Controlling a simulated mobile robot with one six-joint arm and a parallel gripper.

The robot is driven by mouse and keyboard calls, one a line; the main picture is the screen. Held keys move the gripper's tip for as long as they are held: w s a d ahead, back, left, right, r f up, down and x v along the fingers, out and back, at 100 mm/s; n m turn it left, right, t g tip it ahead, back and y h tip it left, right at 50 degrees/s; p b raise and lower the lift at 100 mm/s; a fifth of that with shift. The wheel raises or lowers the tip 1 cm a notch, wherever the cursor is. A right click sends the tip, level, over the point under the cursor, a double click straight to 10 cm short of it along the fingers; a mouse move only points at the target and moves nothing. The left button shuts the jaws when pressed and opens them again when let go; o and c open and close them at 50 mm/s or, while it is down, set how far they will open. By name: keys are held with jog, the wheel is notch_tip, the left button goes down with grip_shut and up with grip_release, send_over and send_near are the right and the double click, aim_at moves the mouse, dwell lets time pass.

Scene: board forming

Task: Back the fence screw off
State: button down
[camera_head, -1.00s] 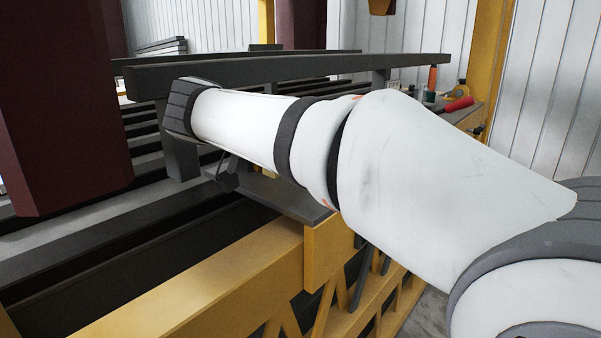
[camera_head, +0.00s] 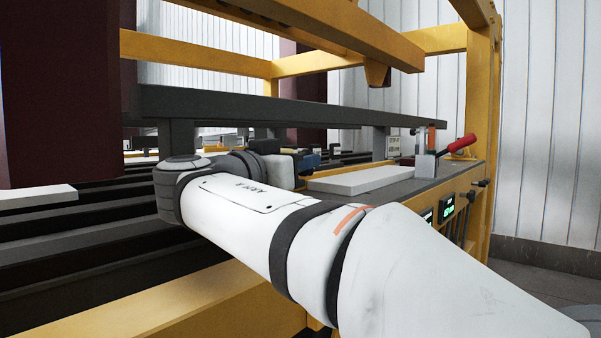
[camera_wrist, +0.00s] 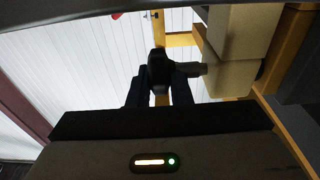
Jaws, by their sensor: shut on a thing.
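In the wrist view, my gripper (camera_wrist: 159,86) is shut on a black knob (camera_wrist: 159,66), the head of the fence screw. The screw's short grey shank (camera_wrist: 196,70) points right, to a beige block (camera_wrist: 232,60). I cannot tell whether the shank's end still sits in the block. In the head view, my arm reaches left, and my gripper (camera_head: 300,160) is small and dark beyond my wrist. The screw cannot be made out there.
A dark beam (camera_head: 290,108) runs above the work area. A pale board (camera_head: 365,180) lies on the grey table at right, near a red-handled clamp (camera_head: 460,145). Lit green displays (camera_head: 446,206) and levers sit on the yellow front. Yellow framing (camera_head: 210,54) stands behind.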

jog(key=shift+a+r, duration=0.1)
jog(key=c, duration=1.8)
grip_release()
jog(key=o, duration=0.5)
jog(key=shift+a, duration=0.1)
jog(key=p+v, duration=0.1)
jog(key=v, duration=0.6)
jog(key=shift+s+a, duration=0.2)
jog(key=shift+s, duration=0.05)
